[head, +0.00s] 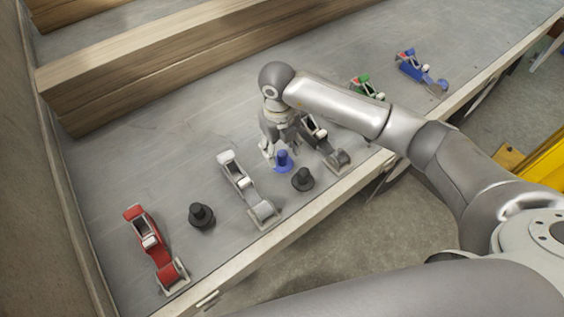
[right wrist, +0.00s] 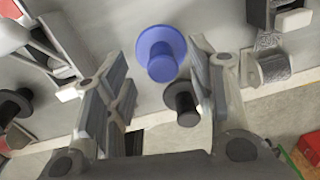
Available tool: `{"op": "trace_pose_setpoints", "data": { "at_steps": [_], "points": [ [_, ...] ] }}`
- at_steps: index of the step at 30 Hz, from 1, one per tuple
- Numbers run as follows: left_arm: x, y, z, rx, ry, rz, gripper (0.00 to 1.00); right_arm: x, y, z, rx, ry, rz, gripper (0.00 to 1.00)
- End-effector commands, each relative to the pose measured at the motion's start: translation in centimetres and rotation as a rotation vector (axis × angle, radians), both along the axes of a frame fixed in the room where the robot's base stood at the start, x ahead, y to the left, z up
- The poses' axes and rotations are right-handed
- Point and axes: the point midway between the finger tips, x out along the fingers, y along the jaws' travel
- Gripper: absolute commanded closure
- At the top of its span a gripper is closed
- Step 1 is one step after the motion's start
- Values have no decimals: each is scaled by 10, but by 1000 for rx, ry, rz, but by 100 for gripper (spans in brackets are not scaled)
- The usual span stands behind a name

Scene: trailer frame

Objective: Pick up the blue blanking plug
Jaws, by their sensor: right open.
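The blue blanking plug (head: 283,160) stands upright on the grey trailer bed, in the middle of the head view. It also shows in the right wrist view (right wrist: 161,52), a round flange with a narrower stem. My right gripper (head: 280,158) points down at the plug, with its fingers close beside it. In the right wrist view the fingers (right wrist: 160,80) are open, with the plug between and beyond the tips; no contact is visible. My left gripper is not in view.
Black plugs stand at right (head: 303,179) and left (head: 201,216). Wooden beams (head: 170,65) lie behind. The bed's front edge (head: 250,255) is close.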

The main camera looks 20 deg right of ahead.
Motion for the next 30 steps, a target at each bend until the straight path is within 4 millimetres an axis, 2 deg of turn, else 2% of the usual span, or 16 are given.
{"op": "trace_pose_setpoints", "data": {
  "at_steps": [3, 7, 15, 21, 27, 30],
  "points": [
    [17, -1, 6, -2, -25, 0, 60, 0, -2, -18, 0, 4, -1, 49],
    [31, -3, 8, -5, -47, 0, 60, 1, -3, -31, 1, 2, 0, 49],
    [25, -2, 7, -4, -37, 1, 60, 2, -3, -33, 0, 0, 0, 50],
    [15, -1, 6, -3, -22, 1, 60, 2, -3, -33, 0, 0, 0, 76],
    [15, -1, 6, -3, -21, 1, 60, 2, -3, -33, 0, 0, 0, 100],
    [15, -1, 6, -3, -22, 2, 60, 2, -3, -32, 0, -1, 0, 100]
  ]
}}
